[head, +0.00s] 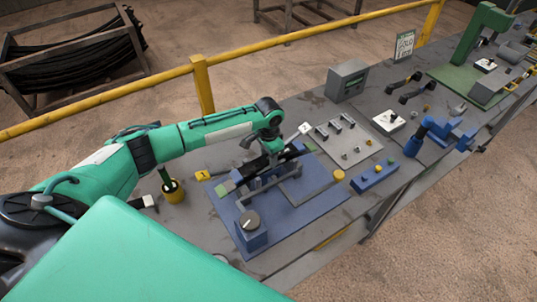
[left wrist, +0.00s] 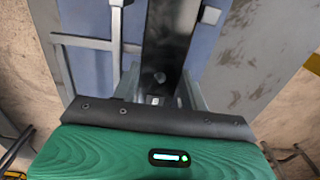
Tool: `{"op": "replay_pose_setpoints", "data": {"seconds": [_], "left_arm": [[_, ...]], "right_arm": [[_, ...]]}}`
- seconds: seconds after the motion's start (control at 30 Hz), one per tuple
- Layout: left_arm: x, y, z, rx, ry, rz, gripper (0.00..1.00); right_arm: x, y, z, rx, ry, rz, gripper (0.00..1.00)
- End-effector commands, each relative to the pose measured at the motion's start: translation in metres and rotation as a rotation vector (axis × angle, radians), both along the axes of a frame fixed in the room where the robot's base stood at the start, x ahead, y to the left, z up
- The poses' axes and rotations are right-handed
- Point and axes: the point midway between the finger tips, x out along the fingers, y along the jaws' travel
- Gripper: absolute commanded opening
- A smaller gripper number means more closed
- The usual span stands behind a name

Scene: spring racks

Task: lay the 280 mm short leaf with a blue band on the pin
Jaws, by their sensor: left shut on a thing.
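My left gripper (head: 272,158) is over the blue fixture plate (head: 308,205), shut on a dark leaf. In the left wrist view the leaf (left wrist: 170,35) is a long, near-black strip running up the picture between the fingers of my left gripper (left wrist: 160,92). A round spot shows on it near the fingers. In the head view the leaf (head: 292,153) lies low along the fixture's back side, partly hidden by the gripper. I cannot make out its blue band or the pin, nor whether the leaf touches the fixture. My right gripper is not in view.
A blue block with a round dial (head: 250,222) stands at the plate's front. A grey tray (head: 345,142) with several small parts and a grey box (head: 347,80) lie beyond. A yellow cup (head: 172,191) stands left of the plate. A yellow rail (head: 290,40) runs behind the bench.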

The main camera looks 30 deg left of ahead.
Motion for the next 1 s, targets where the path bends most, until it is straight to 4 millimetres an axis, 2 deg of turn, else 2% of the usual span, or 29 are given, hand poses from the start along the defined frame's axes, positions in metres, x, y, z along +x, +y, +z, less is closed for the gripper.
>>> {"op": "replay_pose_setpoints", "data": {"seconds": [0.77, 0.8, 0.9, 1.0], "left_arm": [[0.001, 0.000, -0.010, -0.002, -0.003, 0.001, 0.16], [0.001, 0.000, -0.010, -0.002, -0.003, 0.001, 0.51], [0.001, 0.000, -0.010, -0.001, -0.002, 0.000, 0.69], [0.000, 0.000, -0.010, -0.001, -0.002, 0.000, 0.69]], "right_arm": [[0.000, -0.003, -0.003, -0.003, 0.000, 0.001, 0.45], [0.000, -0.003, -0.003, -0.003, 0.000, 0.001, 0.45], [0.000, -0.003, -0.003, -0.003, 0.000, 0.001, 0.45], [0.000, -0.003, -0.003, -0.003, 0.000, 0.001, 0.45]]}}
